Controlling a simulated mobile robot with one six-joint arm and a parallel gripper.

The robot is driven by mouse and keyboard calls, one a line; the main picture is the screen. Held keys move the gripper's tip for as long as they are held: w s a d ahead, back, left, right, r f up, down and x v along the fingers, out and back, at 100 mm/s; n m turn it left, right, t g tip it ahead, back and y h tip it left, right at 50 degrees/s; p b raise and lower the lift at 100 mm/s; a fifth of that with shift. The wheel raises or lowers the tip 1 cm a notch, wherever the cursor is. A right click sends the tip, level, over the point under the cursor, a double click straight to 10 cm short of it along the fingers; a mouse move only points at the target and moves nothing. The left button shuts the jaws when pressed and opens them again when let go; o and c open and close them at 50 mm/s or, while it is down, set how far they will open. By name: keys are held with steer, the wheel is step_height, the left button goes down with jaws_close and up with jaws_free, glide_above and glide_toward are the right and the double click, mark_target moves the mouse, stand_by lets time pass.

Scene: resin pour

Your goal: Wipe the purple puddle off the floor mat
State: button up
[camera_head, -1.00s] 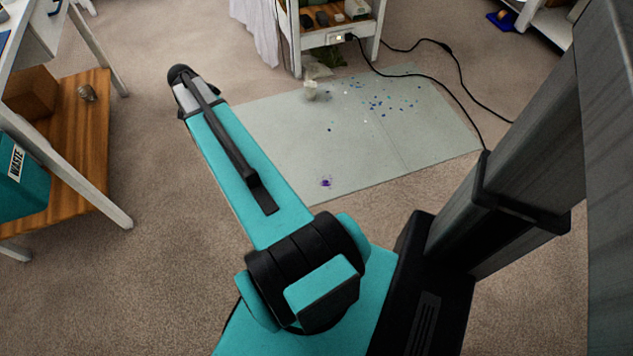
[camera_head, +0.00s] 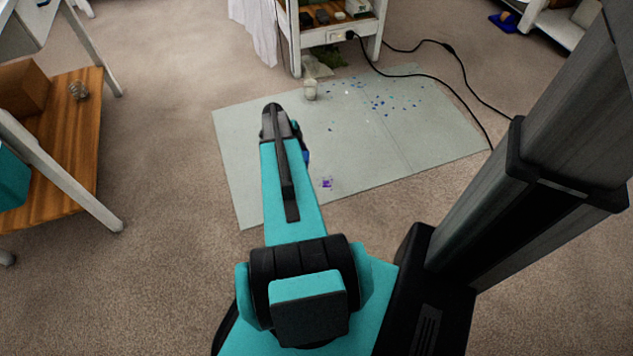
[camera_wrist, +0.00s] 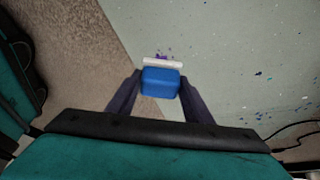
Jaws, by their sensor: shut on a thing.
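The floor mat (camera_head: 250,160) is a pale grey-green sheet on the carpet. A small purple puddle (camera_head: 327,183) lies near its front edge, just right of my arm in the head view. In the wrist view my gripper (camera_wrist: 160,88) is shut on a blue block-shaped tool (camera_wrist: 160,82) with a pale strip along its far edge. Part of the purple puddle (camera_wrist: 163,56) shows just beyond that strip. I cannot tell whether the tool touches the mat. In the head view my arm hides most of the gripper.
Blue and white specks (camera_head: 385,102) are scattered over the mat's far right part. A pale cup (camera_head: 310,90) stands at its back edge, near a white cart (camera_head: 330,40). A black cable (camera_head: 463,85) crosses the right side. A wooden shelf (camera_head: 60,165) stands left.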

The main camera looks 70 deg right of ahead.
steer(key=s+f+m+y+b, duration=0.1)
steer(key=s+f+m, duration=0.2)
steer(key=s+f, duration=0.4)
steer(key=shift+d+f+b, duration=0.3)
steer(key=shift+d+b, duration=0.05)
steer(key=shift+d, duration=0.05)
